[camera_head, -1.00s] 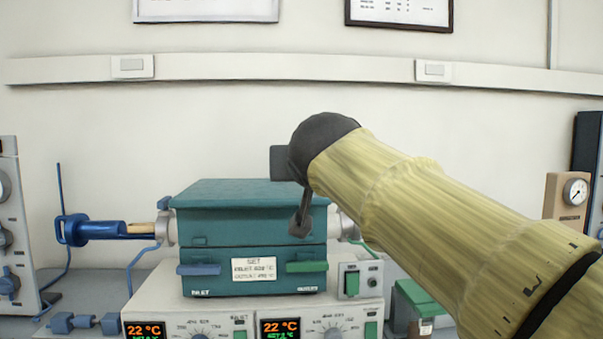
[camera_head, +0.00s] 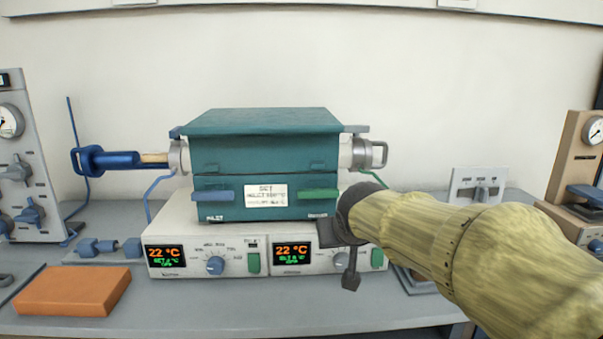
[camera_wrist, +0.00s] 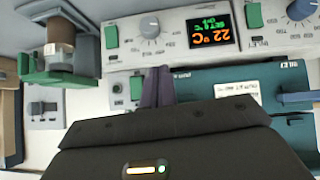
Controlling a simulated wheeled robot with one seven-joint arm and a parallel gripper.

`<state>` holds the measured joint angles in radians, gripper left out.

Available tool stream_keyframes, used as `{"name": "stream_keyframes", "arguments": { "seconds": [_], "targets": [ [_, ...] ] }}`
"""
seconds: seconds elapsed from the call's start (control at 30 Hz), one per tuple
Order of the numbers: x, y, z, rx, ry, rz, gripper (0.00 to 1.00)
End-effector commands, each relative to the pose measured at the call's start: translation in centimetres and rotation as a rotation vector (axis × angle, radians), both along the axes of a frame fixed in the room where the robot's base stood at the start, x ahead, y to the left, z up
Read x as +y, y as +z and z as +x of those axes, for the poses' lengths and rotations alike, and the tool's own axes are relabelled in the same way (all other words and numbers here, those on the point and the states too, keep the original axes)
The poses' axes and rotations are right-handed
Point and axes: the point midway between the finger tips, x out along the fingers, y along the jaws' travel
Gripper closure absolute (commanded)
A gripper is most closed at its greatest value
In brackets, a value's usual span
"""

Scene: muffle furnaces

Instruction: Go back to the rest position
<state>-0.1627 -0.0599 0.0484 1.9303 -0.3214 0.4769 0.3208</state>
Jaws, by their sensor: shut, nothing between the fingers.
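My gripper (camera_head: 351,281) hangs in front of the right part of the furnace's control unit in the head view, at the end of my yellow-sleeved arm. In the wrist view my gripper (camera_wrist: 158,85) is shut and empty, its dark fingers together before the unit's panel. The teal furnace (camera_head: 262,150) stands closed on the white control unit (camera_head: 215,238). Both displays read 22 °C. My gripper and arm hide part of the panel's right side.
An orange block (camera_head: 72,290) lies on the grey bench (camera_head: 200,318) at front left. A gauge cabinet (camera_head: 30,180) stands at left and a brown gauge box (camera_head: 575,160) at right. A blue-handled tube end (camera_head: 115,160) juts from the furnace's left. The front-middle bench is clear.

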Motion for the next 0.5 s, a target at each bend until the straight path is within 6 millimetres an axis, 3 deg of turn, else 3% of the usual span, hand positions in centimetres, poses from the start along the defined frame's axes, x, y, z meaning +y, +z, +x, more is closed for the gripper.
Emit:
{"name": "stream_keyframes", "arguments": {
  "seconds": [0.03,0.2,0.3,0.5],
  "targets": [
    [-1.0,-3.1,-1.0,0.062,-0.010,-0.003,1.00],
    [-3.6,-12.0,-5.4,0.256,-0.034,0.001,1.00],
    [-4.7,-16.0,-8.3,0.351,-0.050,0.010,1.00],
    [-6.3,-21.3,-13.6,0.493,-0.080,0.031,1.00]
  ]
}}
